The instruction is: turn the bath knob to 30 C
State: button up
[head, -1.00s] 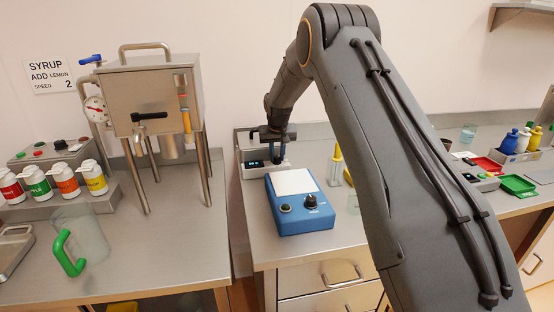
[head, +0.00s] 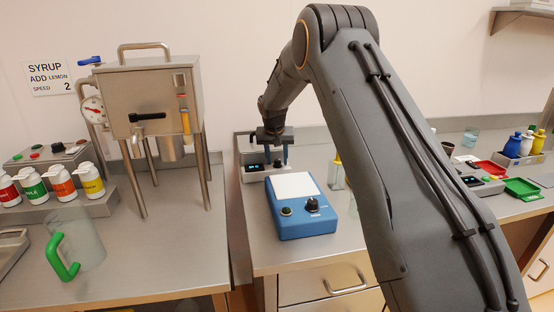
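The bath appears to be a small grey unit (head: 254,176) with a lit display (head: 254,167) on its front, at the back of the middle counter. A dark round knob (head: 278,163) sits to the right of the display. The display's digits and the knob's pointer are too small to read. My gripper (head: 277,152) points down just above and behind the knob. One dark finger shows right of the knob, and the fingers look spread with nothing between them. I cannot tell whether a finger touches the knob.
A blue device (head: 305,222) with a white top and its own black knob stands in front of the bath. A yellow-topped bottle (head: 337,172) stands to the right. A steel hopper (head: 150,95) and a green-handled jug (head: 80,245) are on the left counter.

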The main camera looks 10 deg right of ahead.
jog(key=b+v, duration=0.2)
jog(key=v, duration=0.5)
jog(key=shift+r, duration=0.4)
jog(key=shift+s+a, duration=0.1)
jog(key=shift+s, duration=0.05)
